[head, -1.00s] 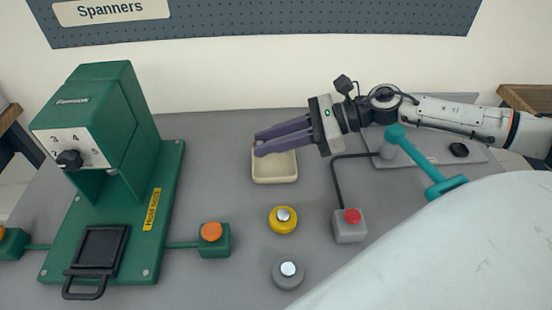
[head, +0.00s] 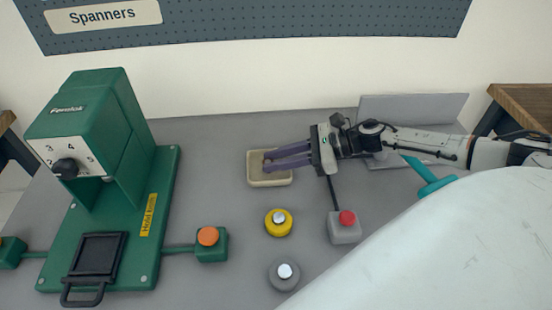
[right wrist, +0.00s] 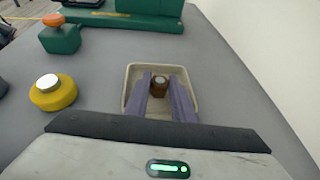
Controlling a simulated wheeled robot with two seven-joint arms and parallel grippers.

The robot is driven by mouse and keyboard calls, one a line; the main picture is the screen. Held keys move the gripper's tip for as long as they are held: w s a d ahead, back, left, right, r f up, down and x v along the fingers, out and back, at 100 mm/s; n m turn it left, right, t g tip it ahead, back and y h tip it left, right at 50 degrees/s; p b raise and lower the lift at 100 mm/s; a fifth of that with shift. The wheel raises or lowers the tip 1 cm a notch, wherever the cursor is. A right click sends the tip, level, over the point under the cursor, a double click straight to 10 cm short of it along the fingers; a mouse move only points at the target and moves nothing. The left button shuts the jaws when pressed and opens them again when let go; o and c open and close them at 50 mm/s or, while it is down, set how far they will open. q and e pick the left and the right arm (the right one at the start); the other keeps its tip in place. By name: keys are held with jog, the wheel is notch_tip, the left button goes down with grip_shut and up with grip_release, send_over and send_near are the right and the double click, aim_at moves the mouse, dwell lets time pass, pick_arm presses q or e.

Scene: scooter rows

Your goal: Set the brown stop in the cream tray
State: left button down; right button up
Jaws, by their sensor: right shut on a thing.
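The cream tray (head: 255,180) sits on the grey bench behind the yellow stop. It also shows in the right wrist view (right wrist: 133,76). My right gripper (head: 266,161) has its purple fingers over and in the tray. In the right wrist view the fingers (right wrist: 160,80) are shut on the brown stop (right wrist: 159,89), which is small with a pale top and lies within the tray's outline. I cannot tell whether the stop touches the tray floor. My left gripper is not in view.
A yellow stop (head: 279,223) and a grey stop (head: 284,274) stand in front of the tray. A grey box with a red button (head: 345,226) is at right. The green press (head: 100,170) stands at left with an orange-button box (head: 209,243). A teal handle (head: 430,183) lies near my right arm.

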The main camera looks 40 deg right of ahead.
jog(key=shift+f, duration=0.1)
jog(key=o, duration=1)
